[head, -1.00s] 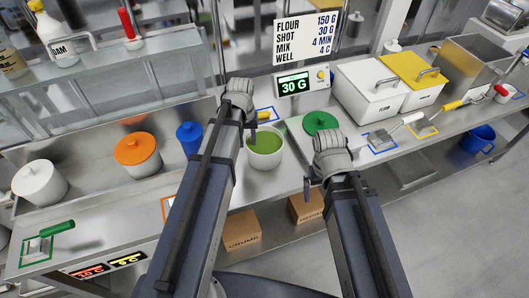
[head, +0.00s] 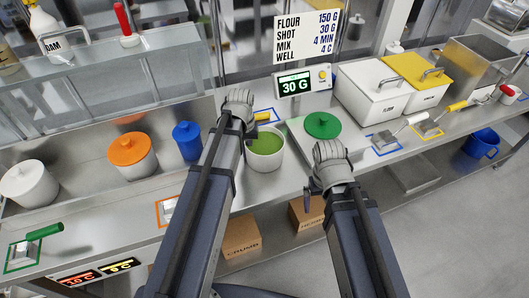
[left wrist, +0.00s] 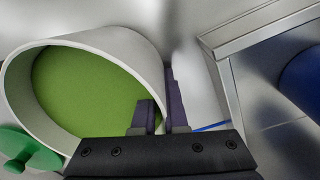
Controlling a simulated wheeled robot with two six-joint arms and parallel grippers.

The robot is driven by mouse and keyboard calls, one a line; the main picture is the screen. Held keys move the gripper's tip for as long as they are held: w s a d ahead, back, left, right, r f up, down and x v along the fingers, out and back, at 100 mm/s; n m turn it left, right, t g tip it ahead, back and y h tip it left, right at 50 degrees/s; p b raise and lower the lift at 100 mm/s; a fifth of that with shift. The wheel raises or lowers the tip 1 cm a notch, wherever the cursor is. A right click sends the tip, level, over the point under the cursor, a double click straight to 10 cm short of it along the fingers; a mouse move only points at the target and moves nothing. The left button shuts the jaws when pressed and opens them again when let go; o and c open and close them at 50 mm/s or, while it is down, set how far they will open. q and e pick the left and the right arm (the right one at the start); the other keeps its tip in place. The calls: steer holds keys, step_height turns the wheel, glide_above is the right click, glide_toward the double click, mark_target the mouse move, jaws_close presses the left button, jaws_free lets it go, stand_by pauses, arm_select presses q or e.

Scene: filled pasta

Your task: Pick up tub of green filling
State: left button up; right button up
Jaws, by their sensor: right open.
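The tub of green filling (head: 265,160) is a white, open round tub with green inside, standing upright on the counter in the head view. It also fills the left of the left wrist view (left wrist: 110,45). My left gripper (left wrist: 160,112) is at the tub's wall, one finger inside the rim and one outside, with only a narrow gap taken up by the wall. In the head view my left gripper (head: 240,118) hides part of the tub's left side. My right gripper (head: 314,188) is open and empty, at the counter's front edge below the green lid.
A green lid (head: 322,125) lies right of the tub. A blue tub (head: 187,140), an orange-lidded tub (head: 131,155) and a white tub (head: 28,186) stand left. White and yellow bins (head: 372,96) stand at the right. A display (head: 295,84) reads 30 G.

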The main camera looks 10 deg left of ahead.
arm_select(q)
jaws_close()
stand_by(0.8)
steer(key=shift+r, duration=0.15)
stand_by(0.3)
step_height(320, 180, up, 10)
steer(key=p, duration=1)
